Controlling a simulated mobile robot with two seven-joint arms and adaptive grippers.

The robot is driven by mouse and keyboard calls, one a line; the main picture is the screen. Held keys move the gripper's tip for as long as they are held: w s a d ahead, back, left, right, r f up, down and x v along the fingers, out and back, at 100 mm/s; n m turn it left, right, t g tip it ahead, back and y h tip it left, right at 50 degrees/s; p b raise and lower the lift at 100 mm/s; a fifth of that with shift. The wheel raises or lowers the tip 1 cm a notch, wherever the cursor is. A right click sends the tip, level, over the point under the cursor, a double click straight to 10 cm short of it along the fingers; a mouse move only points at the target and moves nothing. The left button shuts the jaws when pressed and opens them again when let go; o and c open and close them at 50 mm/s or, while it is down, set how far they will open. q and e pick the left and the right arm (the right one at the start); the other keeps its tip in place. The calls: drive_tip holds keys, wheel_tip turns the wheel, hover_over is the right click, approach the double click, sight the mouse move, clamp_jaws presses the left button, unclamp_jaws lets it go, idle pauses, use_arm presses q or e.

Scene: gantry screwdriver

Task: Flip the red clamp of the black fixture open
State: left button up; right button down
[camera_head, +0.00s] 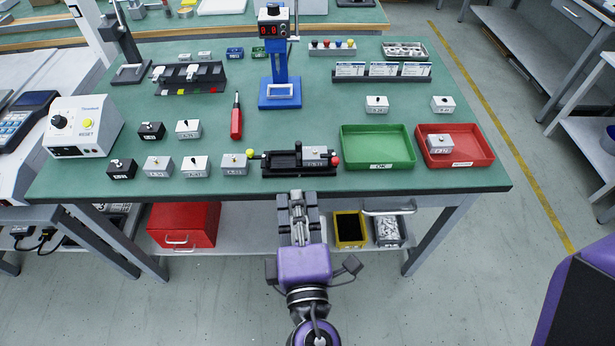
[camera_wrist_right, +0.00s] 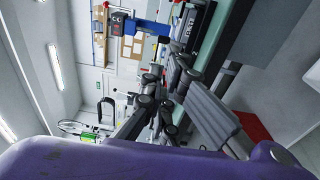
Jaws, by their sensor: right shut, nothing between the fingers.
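The black fixture (camera_head: 283,171) lies near the front edge of the green table in the head view. A grey box (camera_head: 315,154) sits in its right part. A red ball knob (camera_head: 335,161) is at its right end, and a yellow ball knob (camera_head: 250,153) is at its left end. Whether the red clamp is open or closed is too small to tell. My right gripper (camera_head: 297,197) is shut and empty, in front of the fixture at the table edge; its fingers also show in the right wrist view (camera_wrist_right: 172,90). My left gripper is not in view.
A green tray (camera_head: 378,164) and a red tray (camera_head: 481,158) stand right of the fixture. Several grey and black boxes lie to its left, with a red screwdriver (camera_head: 236,121) behind them. The blue gantry stand (camera_head: 280,92) is farther back. Green tabletop is clear behind the fixture.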

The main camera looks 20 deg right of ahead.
drive_tip(key=p+x, duration=0.3)
drive_tip(key=x, duration=0.7)
drive_tip(key=shift+r, duration=0.2)
drive_tip(key=s+d, duration=0.2)
drive_tip(key=d, duration=0.1)
drive_tip(key=shift+s+f, duration=0.1)
drive_tip(key=shift+f, duration=0.05)
drive_tip(key=shift+s+d+p, duration=0.15)
drive_tip(key=shift+d+p, duration=0.05)
drive_tip(key=shift+p, duration=0.1)
drive_tip(key=shift+s+d+n+y, duration=0.15)
drive_tip(key=shift+n+y, duration=0.2)
drive_tip(key=shift+y, duration=0.2)
drive_tip(key=shift+s+d+n+y, duration=0.1)
drive_tip(key=shift+s+n+y, duration=0.1)
drive_tip(key=shift+n+y, duration=0.25)
